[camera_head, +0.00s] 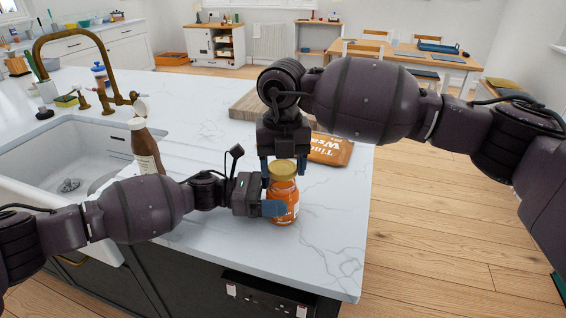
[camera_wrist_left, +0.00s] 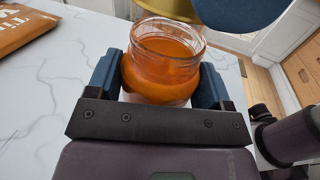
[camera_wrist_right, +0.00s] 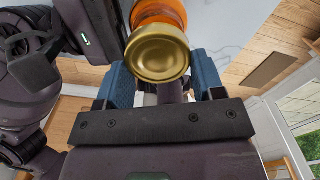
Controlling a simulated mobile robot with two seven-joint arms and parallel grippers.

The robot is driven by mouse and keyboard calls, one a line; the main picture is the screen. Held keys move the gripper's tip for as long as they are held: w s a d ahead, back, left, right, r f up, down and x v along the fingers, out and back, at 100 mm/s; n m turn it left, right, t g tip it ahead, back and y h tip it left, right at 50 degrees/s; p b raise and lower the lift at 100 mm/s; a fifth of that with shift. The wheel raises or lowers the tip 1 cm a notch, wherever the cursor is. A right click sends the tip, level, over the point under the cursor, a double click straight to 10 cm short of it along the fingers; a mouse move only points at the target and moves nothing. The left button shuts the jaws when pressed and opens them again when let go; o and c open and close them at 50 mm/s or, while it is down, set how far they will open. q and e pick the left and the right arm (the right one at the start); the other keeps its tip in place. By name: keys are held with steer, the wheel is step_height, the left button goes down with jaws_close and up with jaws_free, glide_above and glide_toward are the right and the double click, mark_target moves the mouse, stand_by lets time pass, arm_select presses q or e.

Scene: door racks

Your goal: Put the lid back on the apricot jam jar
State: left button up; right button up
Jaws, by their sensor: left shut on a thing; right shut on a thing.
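The apricot jam jar (camera_head: 284,208) is a glass jar of orange jam, upright above or on the white marble counter near its front edge. My left gripper (camera_head: 274,208) is shut around its body; the left wrist view shows the jar (camera_wrist_left: 162,70) between both fingers, its mouth open. The round gold lid (camera_head: 283,168) is over the jar in the head view, between the fingertips of my right gripper (camera_head: 284,165), which is shut on it from above. The right wrist view shows the lid (camera_wrist_right: 158,55) in front of the jar. In the left wrist view the lid looks apart from the rim.
A brown packet (camera_head: 330,149) lies behind the jar, beside a wooden board (camera_head: 245,106). A brown bottle (camera_head: 145,150) stands left, by the white sink (camera_head: 60,160) and brass tap (camera_head: 90,60). The counter right of the jar is clear up to its edge.

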steer(key=shift+f, duration=0.9)
steer(key=shift+f, duration=0.55)
stand_by(0.4)
